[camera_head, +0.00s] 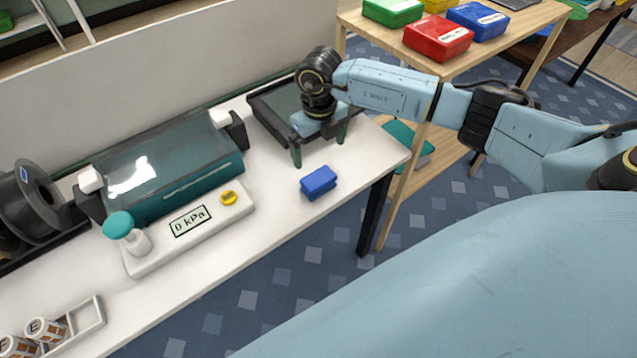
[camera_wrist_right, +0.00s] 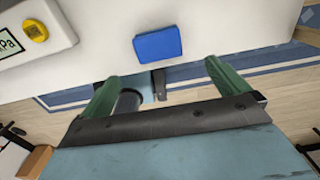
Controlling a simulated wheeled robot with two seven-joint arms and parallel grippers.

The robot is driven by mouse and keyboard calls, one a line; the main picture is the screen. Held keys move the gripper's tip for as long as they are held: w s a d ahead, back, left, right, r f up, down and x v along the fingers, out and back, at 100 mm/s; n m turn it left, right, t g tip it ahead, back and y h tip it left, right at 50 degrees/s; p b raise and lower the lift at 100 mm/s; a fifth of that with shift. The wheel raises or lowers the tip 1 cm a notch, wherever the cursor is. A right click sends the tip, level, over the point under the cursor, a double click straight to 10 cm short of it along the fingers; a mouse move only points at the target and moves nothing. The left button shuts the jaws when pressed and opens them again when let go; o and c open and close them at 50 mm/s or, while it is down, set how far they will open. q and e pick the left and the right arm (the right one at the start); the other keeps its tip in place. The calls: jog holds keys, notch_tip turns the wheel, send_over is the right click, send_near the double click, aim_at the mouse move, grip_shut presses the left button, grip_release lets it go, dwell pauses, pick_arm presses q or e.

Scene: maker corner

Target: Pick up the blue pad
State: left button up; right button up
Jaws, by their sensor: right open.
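The blue pad (camera_head: 318,182) lies on the white table near its front right edge. It also shows in the right wrist view (camera_wrist_right: 158,44), beyond the fingertips and roughly centred between them. My right gripper (camera_head: 320,146) is open and empty, with its two green fingers apart. It is above the table, behind the pad in the head view, and does not touch it. My left gripper is in neither view.
A black tray (camera_head: 262,108) is behind my right gripper. The white gauge base (camera_head: 150,258) with a yellow knob (camera_head: 229,197) and the teal chamber (camera_head: 180,170) are left of the pad. A wooden shelf (camera_head: 452,66) with coloured boxes stands at the right.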

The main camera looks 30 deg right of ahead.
jog(key=b, duration=0.4)
send_over(321, 178)
jog(key=f, duration=0.6)
jog(key=shift+w+a, duration=0.1)
jog(key=shift+w, duration=0.1)
jog(key=shift+f+b, duration=0.7)
jog(key=shift+f, duration=0.2)
jog(key=f+b, duration=0.3)
jog(key=f, duration=0.1)
jog(key=shift+s+f, duration=0.2)
jog(key=shift+d+f+b, duration=0.2)
jog(key=shift+d+b, duration=0.05)
jog(key=shift+b, duration=0.05)
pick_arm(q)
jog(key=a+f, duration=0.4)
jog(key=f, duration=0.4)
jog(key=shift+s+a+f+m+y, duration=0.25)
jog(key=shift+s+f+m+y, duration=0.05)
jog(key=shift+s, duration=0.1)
pick_arm(e)
jog(key=shift+a, duration=0.1)
jog(key=c, duration=0.9)
jog(key=shift+c, duration=0.2)
pick_arm(q)
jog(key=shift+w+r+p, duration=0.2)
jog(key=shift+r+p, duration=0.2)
jog(key=shift+p, duration=0.45)
pick_arm(e)
jog(key=r, duration=1)
jog(key=shift+a+r, duration=0.25)
